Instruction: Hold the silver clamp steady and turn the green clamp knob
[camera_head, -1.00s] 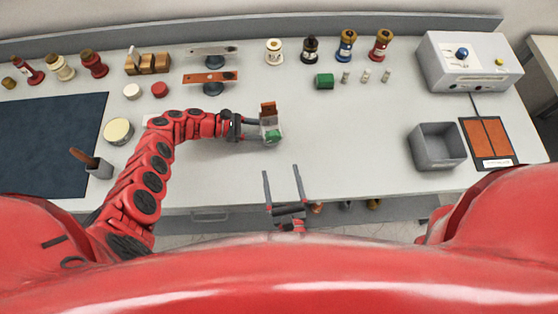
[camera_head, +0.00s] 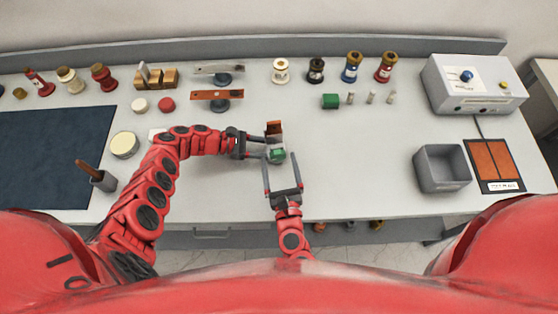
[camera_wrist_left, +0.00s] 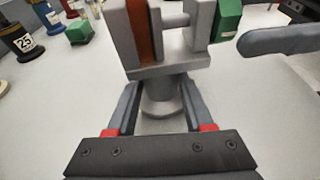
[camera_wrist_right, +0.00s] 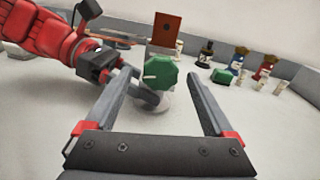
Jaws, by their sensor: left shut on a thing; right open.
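The silver clamp (camera_wrist_left: 172,65) fills the top of the left wrist view, upright, with a copper-coloured plate (camera_wrist_left: 140,30) in it. My left gripper (camera_head: 262,146) is shut on the clamp's round grey post, seen between its fingers in the left wrist view (camera_wrist_left: 160,108). The green clamp knob (camera_wrist_right: 160,72) faces the right wrist view and also shows in the head view (camera_head: 277,155). My right gripper (camera_head: 281,175) is open, its fingers pointing at the knob from the front. In the right wrist view, the knob lies between and beyond the fingertips (camera_wrist_right: 158,80), apart from them.
A loose green block (camera_head: 330,101) stands behind and to the right. A grey bin (camera_head: 442,168) and a control box (camera_head: 474,80) are at the right. Two bar stands (camera_head: 218,96) are behind the left arm.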

